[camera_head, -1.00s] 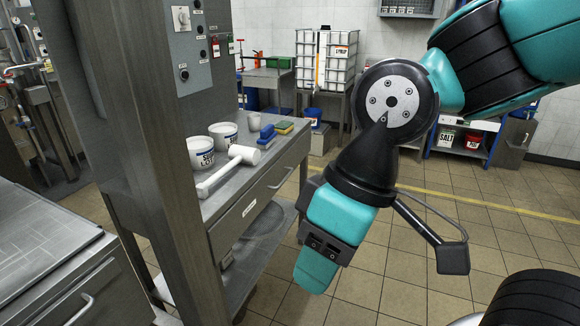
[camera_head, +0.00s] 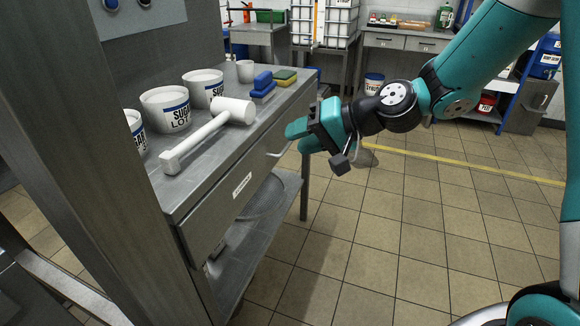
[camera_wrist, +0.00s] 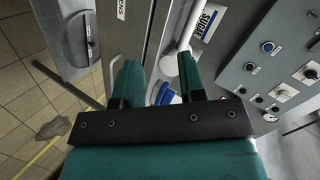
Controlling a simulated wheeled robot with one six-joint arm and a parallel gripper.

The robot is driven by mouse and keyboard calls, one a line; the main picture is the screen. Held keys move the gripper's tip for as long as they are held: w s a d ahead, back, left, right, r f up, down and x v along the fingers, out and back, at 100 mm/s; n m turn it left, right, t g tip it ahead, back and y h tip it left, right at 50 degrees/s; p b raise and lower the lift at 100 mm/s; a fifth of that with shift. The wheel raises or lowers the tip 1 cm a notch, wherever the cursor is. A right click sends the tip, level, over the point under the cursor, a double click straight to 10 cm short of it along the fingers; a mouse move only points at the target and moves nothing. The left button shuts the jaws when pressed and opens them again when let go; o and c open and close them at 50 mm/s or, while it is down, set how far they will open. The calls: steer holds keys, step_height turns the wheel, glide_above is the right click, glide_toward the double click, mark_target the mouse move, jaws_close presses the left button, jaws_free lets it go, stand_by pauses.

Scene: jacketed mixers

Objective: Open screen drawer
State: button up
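The drawer (camera_head: 225,195) is a grey metal front with a white label, under the steel worktop. It looks shut, flush with the frame. Its thin bar handle (camera_head: 281,151) is on the right part of the front, partly hidden near my fingers. My gripper (camera_head: 291,135) is at the handle's far end, close to the drawer front. In the wrist view my two teal fingers (camera_wrist: 158,75) are apart with nothing held between them. A pale bar that looks like the handle shows just outside the left finger there. Whether a finger touches it I cannot tell.
A lower shelf (camera_head: 265,225) is under the drawer. A steel post stands at left.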

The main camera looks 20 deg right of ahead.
mark_target(291, 143)
steer(key=w+d+f+m+t+h+b, duration=0.2)
steer(key=w+d+f+m+t+b, duration=0.3)
steer(key=w+d+f+m+t, duration=0.6)
steer(key=w+a+f+g, duration=0.1)
steer(key=w+a, duration=0.1)
steer(key=w, duration=0.2)
steer(key=w+a+f+n+g, duration=0.1)
steer(key=w+a+f, duration=0.1)
steer(key=w, duration=0.3)
steer(key=w+a+f+n+g, duration=0.1)
steer(key=w+a+f, duration=0.1)
steer(key=w+a, duration=0.1)
steer(key=shift+w+f+g+p, duration=0.1)
steer(key=shift+w+g+p, duration=0.25)
steer(key=shift+w, duration=0.4)
steer(key=shift+c, duration=0.5)
jaws_close()
